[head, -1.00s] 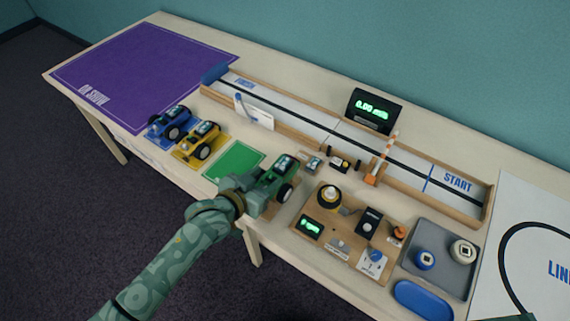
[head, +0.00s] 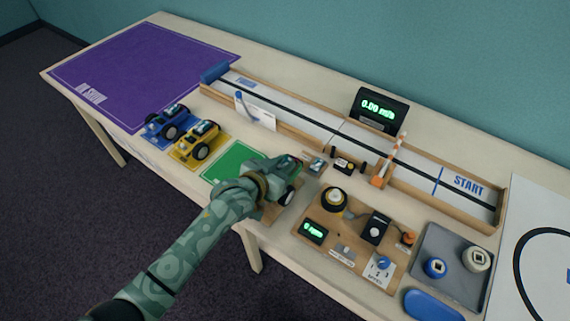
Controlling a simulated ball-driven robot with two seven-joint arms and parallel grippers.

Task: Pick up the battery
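A small block with a teal and white top (head: 316,164) lies on the table between the green car and the track; it may be the battery, but it is too small to tell. The green car (head: 288,196) stands at the front of the table, partly hidden by my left arm. My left gripper (head: 279,172) is over the green car, its fingers blending with the car, so I cannot see whether they are open or hold anything. My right gripper is out of view.
A blue car (head: 168,122) and a yellow car (head: 197,145) stand left of a green mat (head: 232,160). A wooden test board (head: 345,238) is to the right, with a grey tray (head: 454,270) beyond it. A wood-edged track (head: 310,127) runs behind.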

